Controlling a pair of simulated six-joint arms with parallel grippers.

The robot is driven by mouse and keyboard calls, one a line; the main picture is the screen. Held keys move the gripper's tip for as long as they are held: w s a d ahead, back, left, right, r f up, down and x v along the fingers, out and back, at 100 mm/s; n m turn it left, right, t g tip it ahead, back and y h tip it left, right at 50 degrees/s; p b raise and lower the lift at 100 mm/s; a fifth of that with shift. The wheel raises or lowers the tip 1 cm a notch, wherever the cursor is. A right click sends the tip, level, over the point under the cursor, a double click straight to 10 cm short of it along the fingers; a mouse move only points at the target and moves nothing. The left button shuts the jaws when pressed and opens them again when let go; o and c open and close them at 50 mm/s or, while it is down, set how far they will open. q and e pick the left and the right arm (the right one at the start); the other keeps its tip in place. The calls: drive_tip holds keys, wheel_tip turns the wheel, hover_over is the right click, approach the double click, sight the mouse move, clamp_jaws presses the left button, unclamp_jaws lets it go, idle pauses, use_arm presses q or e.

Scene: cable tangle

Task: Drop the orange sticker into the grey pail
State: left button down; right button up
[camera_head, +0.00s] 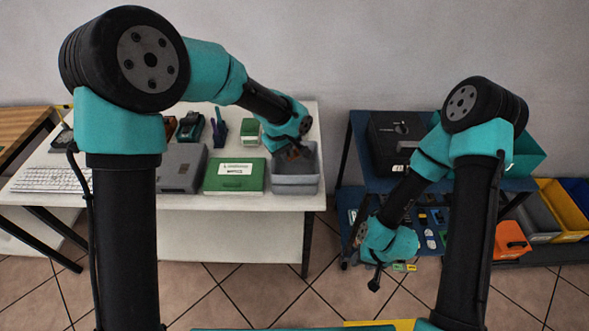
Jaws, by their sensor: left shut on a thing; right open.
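My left gripper (296,149) is over the grey pail (297,184), an open rectangular grey container at the right end of the white table. The gripper is shut on a small brownish-orange thing (293,154), which looks like the orange sticker; it is small, dark and partly hidden by the fingers. It shows at the level of the pail's opening, and I cannot tell whether it touches the pail. My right gripper (361,273) is open and points down in front of the blue shelf unit, with nothing seen in it.
The white table (230,228) also holds a green box (235,182), a grey box (180,166) and a keyboard (48,180). The blue shelf (358,158) carries a black case (392,142). Grey, yellow (562,208) and blue bins and an orange box (511,241) stand at right.

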use_arm(q)
drive_tip(key=shift+f, duration=0.45)
drive_tip(key=c, duration=1.2)
unclamp_jaws()
drive_tip(key=shift+o, duration=0.2)
drive_tip(key=v, duration=1.7)
drive_tip(key=shift+r, duration=0.3)
